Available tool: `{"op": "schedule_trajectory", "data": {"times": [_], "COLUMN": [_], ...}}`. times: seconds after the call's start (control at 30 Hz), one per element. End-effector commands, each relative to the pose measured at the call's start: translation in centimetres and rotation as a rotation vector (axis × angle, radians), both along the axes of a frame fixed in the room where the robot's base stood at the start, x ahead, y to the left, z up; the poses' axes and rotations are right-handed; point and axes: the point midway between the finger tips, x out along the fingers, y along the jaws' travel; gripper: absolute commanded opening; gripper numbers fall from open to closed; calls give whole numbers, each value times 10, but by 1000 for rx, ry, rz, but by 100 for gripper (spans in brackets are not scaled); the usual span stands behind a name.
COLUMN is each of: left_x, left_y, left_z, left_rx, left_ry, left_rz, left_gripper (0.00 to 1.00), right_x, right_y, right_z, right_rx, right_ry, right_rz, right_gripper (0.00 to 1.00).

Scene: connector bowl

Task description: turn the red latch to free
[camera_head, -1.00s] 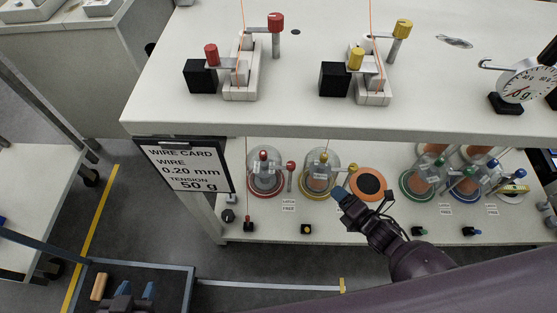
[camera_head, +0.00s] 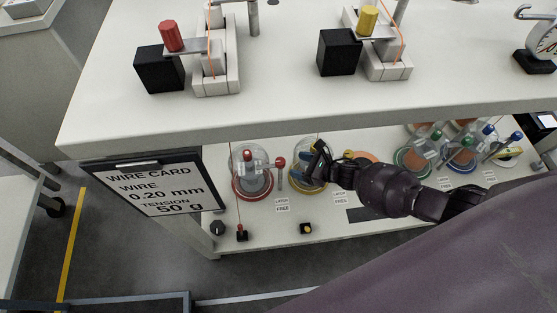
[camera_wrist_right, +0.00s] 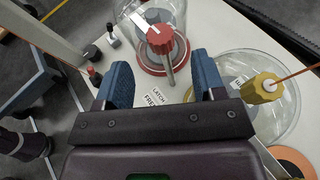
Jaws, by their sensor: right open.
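The red latch is a red knob (camera_head: 281,162) on a thin grey post, on the lower shelf just right of a clear dome with a red base (camera_head: 240,190). In the right wrist view the red knob (camera_wrist_right: 160,40) shows ahead, beyond the gap between my fingertips, with a pale bar at its upper left. My right gripper (camera_head: 312,156) is right of the red latch, in front of the yellow-based dome, which it partly hides. In the right wrist view its blue fingers (camera_wrist_right: 161,82) are open, with nothing held between them. My left gripper is out of view.
A yellow knob (camera_wrist_right: 262,88) and its dome are close right of my right fingers. A "LATCH FREE" label (camera_head: 282,204) lies before the red latch. The upper shelf (camera_head: 285,95) overhangs behind. Green and blue domes (camera_head: 462,160) stand farther right.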

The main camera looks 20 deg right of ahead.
Motion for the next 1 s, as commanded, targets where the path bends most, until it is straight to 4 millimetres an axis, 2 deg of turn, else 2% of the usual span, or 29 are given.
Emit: {"op": "schedule_trajectory", "data": {"times": [0.03,0.2,0.47,0.93,1.0], "left_x": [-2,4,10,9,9], "left_y": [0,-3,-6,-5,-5], "left_z": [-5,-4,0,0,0], "left_rx": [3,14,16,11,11], "left_ry": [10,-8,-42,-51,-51], "left_rz": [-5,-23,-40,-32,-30], "left_gripper": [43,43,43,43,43], "right_x": [4,23,46,54,54], "right_y": [6,23,41,46,46], "right_z": [-9,-21,-30,-30,-30], "right_rx": [0,2,1,1,1], "right_ry": [7,9,6,2,2], "right_rz": [1,-1,-1,-2,-2], "right_gripper": [63,63,63,63,52]}}
